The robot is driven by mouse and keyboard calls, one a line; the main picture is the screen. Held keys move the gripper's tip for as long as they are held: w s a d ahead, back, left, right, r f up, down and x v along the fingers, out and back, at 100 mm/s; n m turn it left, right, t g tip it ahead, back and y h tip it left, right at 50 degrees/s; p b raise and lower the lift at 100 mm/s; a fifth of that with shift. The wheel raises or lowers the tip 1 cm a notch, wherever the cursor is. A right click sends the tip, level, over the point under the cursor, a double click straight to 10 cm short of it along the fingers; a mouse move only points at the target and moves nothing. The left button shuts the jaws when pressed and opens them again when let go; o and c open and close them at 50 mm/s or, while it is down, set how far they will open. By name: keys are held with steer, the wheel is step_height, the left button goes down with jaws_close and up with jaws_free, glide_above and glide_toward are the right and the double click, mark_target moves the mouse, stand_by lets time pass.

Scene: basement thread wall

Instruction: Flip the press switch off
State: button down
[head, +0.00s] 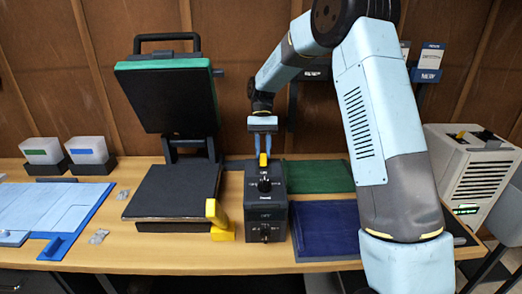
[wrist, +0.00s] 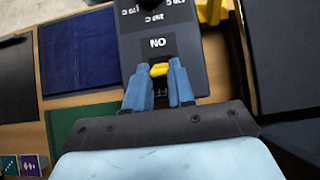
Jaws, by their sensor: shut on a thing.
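The press switch is a small yellow lever (head: 263,159) on top of the black control box (head: 266,208), which stands to the right of the heat press. In the wrist view the yellow lever (wrist: 159,69) sits between the blue fingertips, beside the ON label. An OFF label is partly hidden between the fingers. My gripper (head: 262,156) comes down from above and is shut on the lever. It also shows in the wrist view (wrist: 159,75). I cannot tell exactly which way the lever tilts.
The heat press lid (head: 166,98) stands raised above its black lower plate (head: 172,192), with a yellow handle (head: 220,222) near the box. Green (head: 318,176) and blue (head: 327,226) cloths lie to the right. Knobs project from the box in front of the switch.

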steer(key=shift+d, duration=0.15)
steer(key=c, duration=1)
jaws_free()
steer(key=shift+o, duration=0.2)
steer(key=v, duration=1.3)
steer(key=shift+w+r, duration=0.25)
steer(key=shift+r, duration=0.05)
